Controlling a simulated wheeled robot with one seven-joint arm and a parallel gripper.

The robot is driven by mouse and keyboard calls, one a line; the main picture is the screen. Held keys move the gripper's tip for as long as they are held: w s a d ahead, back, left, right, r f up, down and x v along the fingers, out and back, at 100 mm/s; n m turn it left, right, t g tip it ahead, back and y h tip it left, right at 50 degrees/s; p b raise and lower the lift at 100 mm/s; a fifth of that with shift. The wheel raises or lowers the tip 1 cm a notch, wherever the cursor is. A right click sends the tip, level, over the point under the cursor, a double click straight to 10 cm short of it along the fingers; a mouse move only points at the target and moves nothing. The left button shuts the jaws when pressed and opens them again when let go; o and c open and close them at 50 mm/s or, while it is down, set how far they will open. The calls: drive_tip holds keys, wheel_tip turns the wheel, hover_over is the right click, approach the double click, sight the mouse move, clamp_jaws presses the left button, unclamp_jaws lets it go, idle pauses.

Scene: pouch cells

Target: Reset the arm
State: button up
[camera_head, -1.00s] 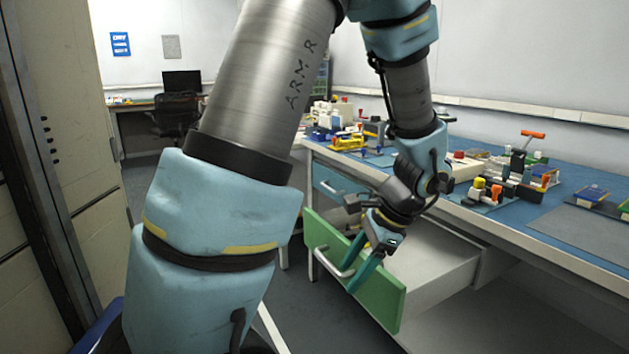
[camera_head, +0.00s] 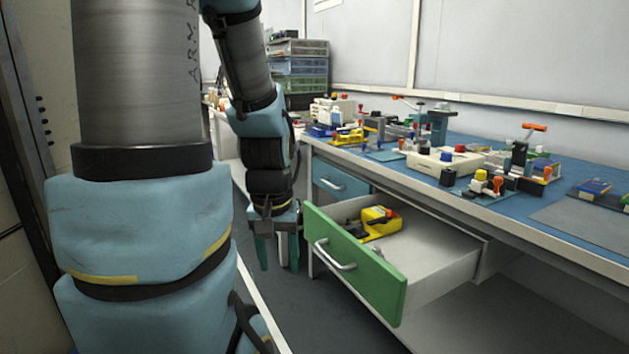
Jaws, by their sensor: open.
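My gripper (camera_head: 277,256) hangs pointing down to the left of the open green-fronted drawer (camera_head: 352,264). Its teal fingers are apart, with nothing seen between them. It is clear of the drawer's silver handle (camera_head: 334,256). My arm rises from the gripper along the left side of the view. Inside the drawer, near its front left, lies a yellow tool (camera_head: 379,220) with dark parts.
The blue-topped workbench (camera_head: 463,196) holds several small devices and fixtures, including a white box (camera_head: 443,160). A stack of trays (camera_head: 300,75) stands at the back. Dark floor is free below the gripper.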

wheel_tip(320, 180, up, 20)
drive_tip(key=p, duration=1.8)
drive_tip(key=shift+p, duration=0.35)
